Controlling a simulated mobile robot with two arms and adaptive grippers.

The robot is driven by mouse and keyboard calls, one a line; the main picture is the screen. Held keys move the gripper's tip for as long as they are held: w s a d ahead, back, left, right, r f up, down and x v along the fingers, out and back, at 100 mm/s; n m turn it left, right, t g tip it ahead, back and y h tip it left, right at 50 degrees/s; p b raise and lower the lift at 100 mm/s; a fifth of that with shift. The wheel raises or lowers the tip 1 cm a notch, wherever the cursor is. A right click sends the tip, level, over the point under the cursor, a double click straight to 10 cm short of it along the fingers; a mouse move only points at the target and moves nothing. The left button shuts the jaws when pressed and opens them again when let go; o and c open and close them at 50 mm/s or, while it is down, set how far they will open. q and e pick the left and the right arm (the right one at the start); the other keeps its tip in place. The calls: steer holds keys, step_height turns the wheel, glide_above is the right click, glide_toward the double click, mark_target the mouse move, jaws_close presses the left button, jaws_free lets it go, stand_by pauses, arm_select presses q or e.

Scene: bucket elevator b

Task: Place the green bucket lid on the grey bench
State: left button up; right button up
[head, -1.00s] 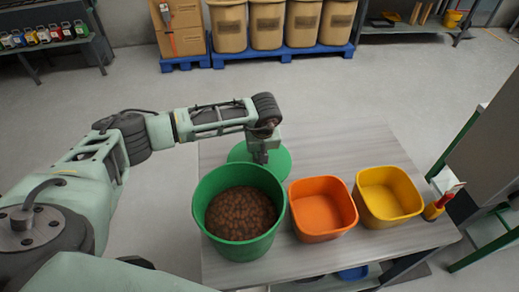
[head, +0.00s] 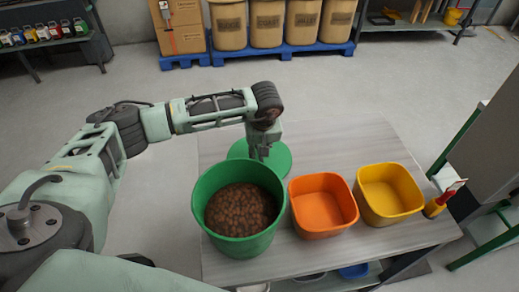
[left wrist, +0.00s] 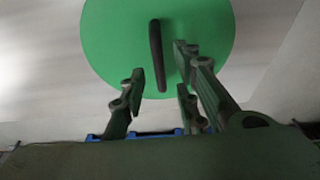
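The round green bucket lid (head: 279,163) lies flat on the grey bench (head: 345,142), just behind the green bucket (head: 207,215), which partly hides it. The bucket is open and full of brown pellets. My left gripper (head: 262,155) is over the lid, pointing down. In the left wrist view the lid (left wrist: 112,40) has a dark bar handle (left wrist: 156,55). The fingers of my left gripper (left wrist: 160,75) are open and spread on both sides of the handle, with gaps between. My right gripper is not in view.
An orange bin (head: 320,207) and a yellow bin (head: 387,194) stand right of the bucket on the bench. A red and yellow tool (head: 440,200) is at the bench's right edge. The bench is bare behind the bins.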

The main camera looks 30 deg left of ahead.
arm_select(q)
steer(key=b+v, duration=0.2)
steer(key=v, duration=0.7)
steer(key=shift+s+r+b, duration=0.2)
steer(key=shift+r+b, duration=0.15)
steer(key=shift+d, duration=0.1)
